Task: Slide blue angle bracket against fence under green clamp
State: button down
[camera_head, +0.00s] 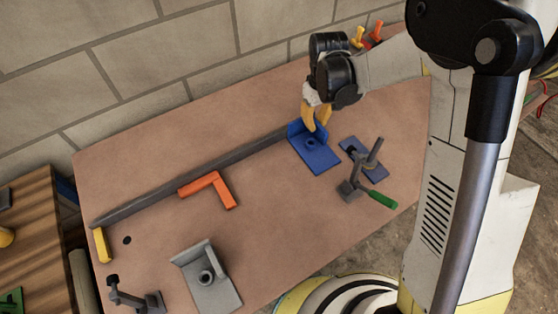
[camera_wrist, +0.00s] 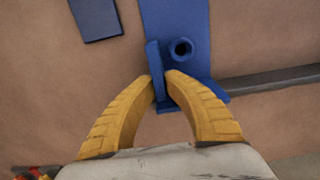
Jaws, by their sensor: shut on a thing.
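The blue angle bracket (camera_head: 316,157) lies flat on the bench with its upright flange at the back; a round boss stands on its base. My gripper (camera_head: 316,122) is over it, shut on the flange; the wrist view shows the yellow fingers (camera_wrist: 160,76) on either side of the flange of the bracket (camera_wrist: 178,22). The fence, a long dark grey bar (camera_head: 200,174), has its right end at the bracket; whether they touch is unclear. The green-handled clamp (camera_head: 382,199) stands right of the bracket, beside a separate blue plate (camera_head: 370,163). The bracket is not beneath it.
An orange L-shaped piece (camera_head: 212,188) lies in front of the fence. A yellow block (camera_head: 103,245) is at its left end. A grey bracket (camera_head: 212,287) and a dark clamp (camera_head: 132,299) are at the front left. The bench front centre is clear. A brick wall (camera_head: 190,50) stands behind.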

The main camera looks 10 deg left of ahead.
jog(key=shift+w+a, duration=0.15)
jog(key=shift+w, duration=0.1)
jog(key=c, duration=1.4)
grip_release()
jog(key=shift+c, duration=0.2)
jog(key=shift+r, duration=0.1)
jog(key=shift+r+p, duration=2.75)
jog(key=shift+r, duration=1.2)
